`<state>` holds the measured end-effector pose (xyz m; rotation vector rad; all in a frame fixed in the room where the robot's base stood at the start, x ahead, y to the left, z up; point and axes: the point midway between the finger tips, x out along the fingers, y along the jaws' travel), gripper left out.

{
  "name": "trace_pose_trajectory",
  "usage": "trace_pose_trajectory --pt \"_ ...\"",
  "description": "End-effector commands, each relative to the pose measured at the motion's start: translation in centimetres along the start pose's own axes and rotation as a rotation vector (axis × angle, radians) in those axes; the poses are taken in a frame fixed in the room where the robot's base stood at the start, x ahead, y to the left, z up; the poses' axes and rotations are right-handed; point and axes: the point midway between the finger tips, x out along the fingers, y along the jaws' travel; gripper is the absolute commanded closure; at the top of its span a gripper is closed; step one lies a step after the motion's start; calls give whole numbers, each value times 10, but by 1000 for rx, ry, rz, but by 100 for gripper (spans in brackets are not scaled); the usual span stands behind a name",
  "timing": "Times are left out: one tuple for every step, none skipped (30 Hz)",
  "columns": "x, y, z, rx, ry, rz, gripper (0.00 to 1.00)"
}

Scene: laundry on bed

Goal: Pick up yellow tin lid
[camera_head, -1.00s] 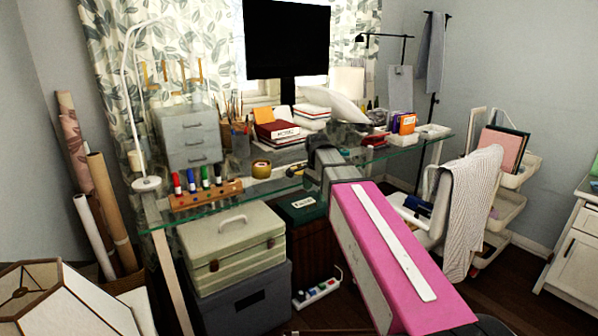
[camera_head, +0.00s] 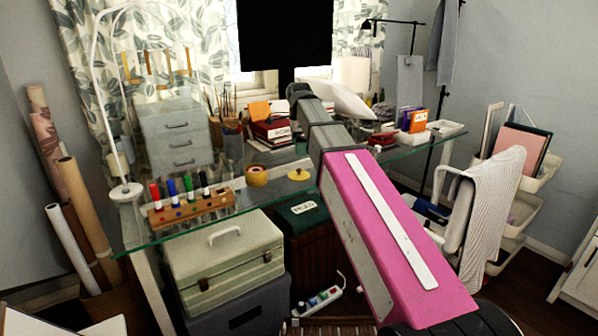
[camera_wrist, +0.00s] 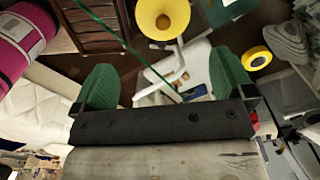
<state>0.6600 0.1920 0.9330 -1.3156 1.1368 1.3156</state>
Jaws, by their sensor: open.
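The yellow tin lid (camera_head: 299,174) lies flat on the glass desk (camera_head: 405,153), close to the left side of my arm. It is a round yellow disc with a small knob. A round yellow disc with a knob-like centre, apparently the lid (camera_wrist: 148,17), is at the top middle of the wrist view. My gripper (camera_wrist: 166,62) is open and empty, its two green fingers wide apart. The lid appears beyond the fingertips, apart from them. In the head view the fingers are hidden behind my arm.
A yellow round tin or roll (camera_head: 256,176) stands left of the lid. A marker rack (camera_head: 190,207) and grey drawers (camera_head: 172,135) are farther left. Books (camera_head: 270,131) and the monitor (camera_head: 284,35) stand behind. A cloth-draped chair (camera_head: 490,205) is at the right.

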Motion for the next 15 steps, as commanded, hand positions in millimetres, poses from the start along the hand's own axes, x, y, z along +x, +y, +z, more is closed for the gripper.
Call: trace_pose_trajectory --pt "2 0 0 1 0 1 0" --pt "3 0 0 1 0 1 0" --pt "6 1 0 1 0 1 0" --pt "9 1 0 1 0 2 0" --pt "12 1 0 1 0 2 0" --pt "16 1 0 1 0 3 0" --pt "20 1 0 1 0 2 0" --pt "24 1 0 1 0 2 0" --pt "30 1 -1 1 0 2 0" --pt "35 1 -1 1 0 2 0" --pt "39 1 -1 1 0 3 0" --pt "44 1 -1 1 0 2 0" --pt "48 1 -1 1 0 2 0" --pt "51 0 -1 1 0 1 0" --pt "54 0 -1 0 0 1 0"
